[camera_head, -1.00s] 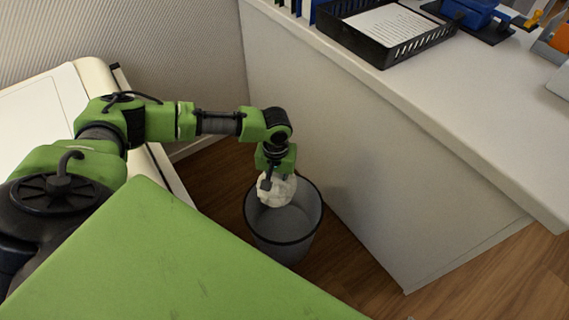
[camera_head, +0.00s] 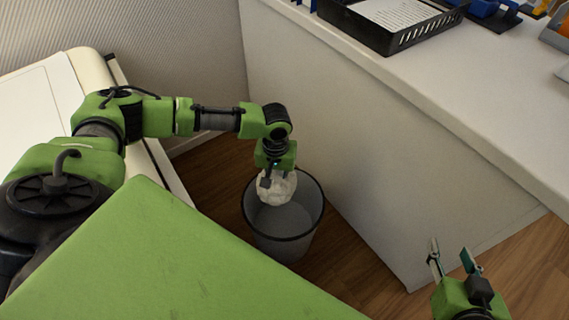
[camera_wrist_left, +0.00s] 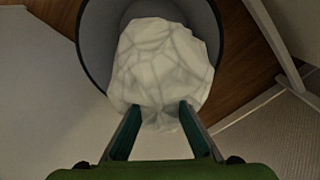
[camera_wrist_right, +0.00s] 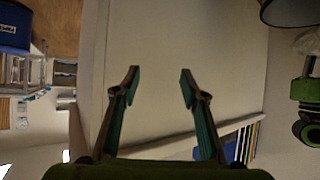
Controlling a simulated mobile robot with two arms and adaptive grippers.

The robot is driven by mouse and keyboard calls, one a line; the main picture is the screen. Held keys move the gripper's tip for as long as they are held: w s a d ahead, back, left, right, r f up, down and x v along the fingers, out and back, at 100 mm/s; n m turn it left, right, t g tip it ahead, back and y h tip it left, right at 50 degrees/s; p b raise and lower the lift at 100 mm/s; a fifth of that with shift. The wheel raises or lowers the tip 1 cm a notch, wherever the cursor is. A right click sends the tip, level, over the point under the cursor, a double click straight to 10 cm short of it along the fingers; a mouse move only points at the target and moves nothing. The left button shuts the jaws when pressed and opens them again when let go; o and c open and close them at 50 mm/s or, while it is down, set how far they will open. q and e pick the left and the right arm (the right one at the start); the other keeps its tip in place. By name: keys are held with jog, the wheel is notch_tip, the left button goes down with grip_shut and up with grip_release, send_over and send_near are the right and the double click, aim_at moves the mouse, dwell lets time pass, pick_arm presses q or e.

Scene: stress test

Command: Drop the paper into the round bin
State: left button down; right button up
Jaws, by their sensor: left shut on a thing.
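A crumpled white paper ball (camera_head: 277,187) is held by my left gripper (camera_head: 272,178) at the mouth of the round grey bin (camera_head: 284,240). In the left wrist view the paper (camera_wrist_left: 160,65) sits between the two fingertips (camera_wrist_left: 158,112), with the bin's dark rim (camera_wrist_left: 84,55) around and behind it. I cannot tell whether the paper is above or just below the rim level. My right gripper (camera_head: 452,258) is at the lower right of the head view. In the right wrist view its fingers (camera_wrist_right: 160,75) are apart with nothing between them.
A white counter (camera_head: 440,90) stands to the right of the bin, with a black paper tray (camera_head: 400,38) on it. A cream-coloured unit (camera_head: 40,100) is at the left. Wooden floor (camera_head: 340,262) shows around the bin.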

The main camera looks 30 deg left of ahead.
pick_arm(q)
jog(key=shift+f, duration=0.15)
pick_arm(e)
jog(key=shift+w+a+r+t+y, duration=0.2)
jog(key=shift+w+r+t, duration=0.25)
jog(key=shift+r, duration=0.2)
jog(key=shift+w+a+r+t+y, duration=0.1)
jog(key=shift+w+a+r+t, duration=0.1)
jog(key=shift+w+r+t, duration=0.3)
jog(key=shift+r, duration=0.1)
pick_arm(q)
jog(key=c, duration=2)
grip_release()
notch_tip(320, 180, up, 12)
pick_arm(e)
jog(key=shift+s, duration=0.1)
